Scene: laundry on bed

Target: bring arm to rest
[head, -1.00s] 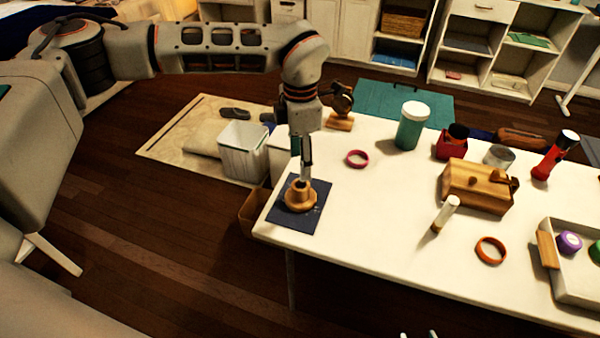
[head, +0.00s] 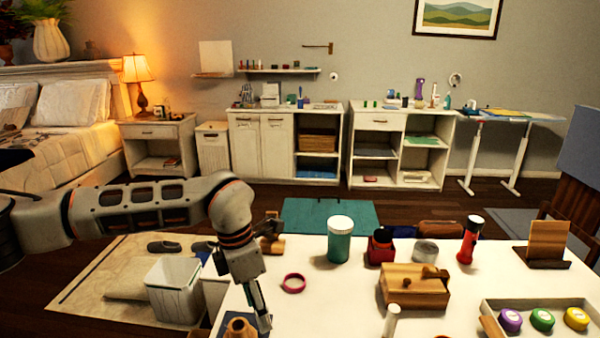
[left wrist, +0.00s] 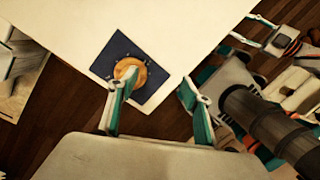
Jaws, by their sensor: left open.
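My left gripper (head: 264,322) points down at the table's near left corner in the head view. In the left wrist view its two fingers (left wrist: 160,84) are apart with nothing between them. A round wooden piece with a raised neck (head: 238,327) stands on a dark blue mat (left wrist: 112,52). One finger overlaps the wooden piece (left wrist: 140,70) in the wrist view; I cannot tell whether they touch. My right gripper (left wrist: 252,30) shows at the upper right of the wrist view, its fingers apart and empty; the head view does not show it.
The white table (head: 325,300) holds a pink ring (head: 294,283), teal jar (head: 340,240), wooden box (head: 414,290), red flashlight (head: 469,240) and a tray (head: 556,304) with coloured discs. A white bin (head: 173,291) stands on the floor left of the table.

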